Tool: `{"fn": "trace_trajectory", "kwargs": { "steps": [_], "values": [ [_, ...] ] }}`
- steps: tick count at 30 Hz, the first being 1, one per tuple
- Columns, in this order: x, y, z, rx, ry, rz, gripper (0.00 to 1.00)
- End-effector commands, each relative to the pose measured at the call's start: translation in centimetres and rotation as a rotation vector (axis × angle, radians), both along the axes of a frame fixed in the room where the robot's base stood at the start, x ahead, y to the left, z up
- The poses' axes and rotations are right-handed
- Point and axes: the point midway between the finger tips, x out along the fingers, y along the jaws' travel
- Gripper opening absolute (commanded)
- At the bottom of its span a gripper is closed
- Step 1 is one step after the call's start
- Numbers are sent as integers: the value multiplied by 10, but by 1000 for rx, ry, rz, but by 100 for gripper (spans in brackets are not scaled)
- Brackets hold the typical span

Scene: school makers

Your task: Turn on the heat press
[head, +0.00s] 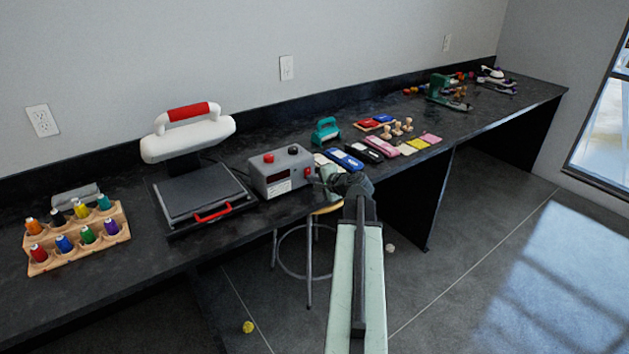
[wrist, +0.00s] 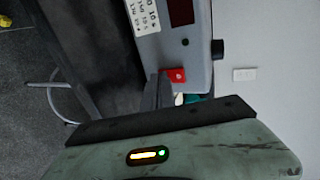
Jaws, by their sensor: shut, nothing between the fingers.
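The heat press (head: 188,137) stands on the black counter, with a white upper part, a red-topped handle and a dark lower plate with a red front handle. Beside it on the right is a grey control box (head: 270,182) with a dark display, a red knob and a black knob on top. A red switch (head: 307,172) sits at its right end. The box, turned sideways, also shows in the wrist view (wrist: 201,45), with the red switch (wrist: 177,75). My gripper (head: 325,176) is shut and empty. Its tips are right by the switch; I cannot tell whether they touch.
A wooden rack (head: 75,240) of colored bottles stands at the left. Ink pads, stamps and a teal tool (head: 326,130) lie right of the box. A stool (head: 305,245) stands under the counter edge. Open floor lies to the right.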

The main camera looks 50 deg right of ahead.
Motion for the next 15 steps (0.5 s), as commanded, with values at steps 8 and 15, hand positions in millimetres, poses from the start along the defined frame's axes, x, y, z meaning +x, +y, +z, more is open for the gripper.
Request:
{"fn": "trace_trajectory", "kwargs": {
  "steps": [8,15],
  "values": [
    [8,-3,-8,-1,1,-1,0],
    [8,-4,-5,-1,1,-1,0]
  ]
}}
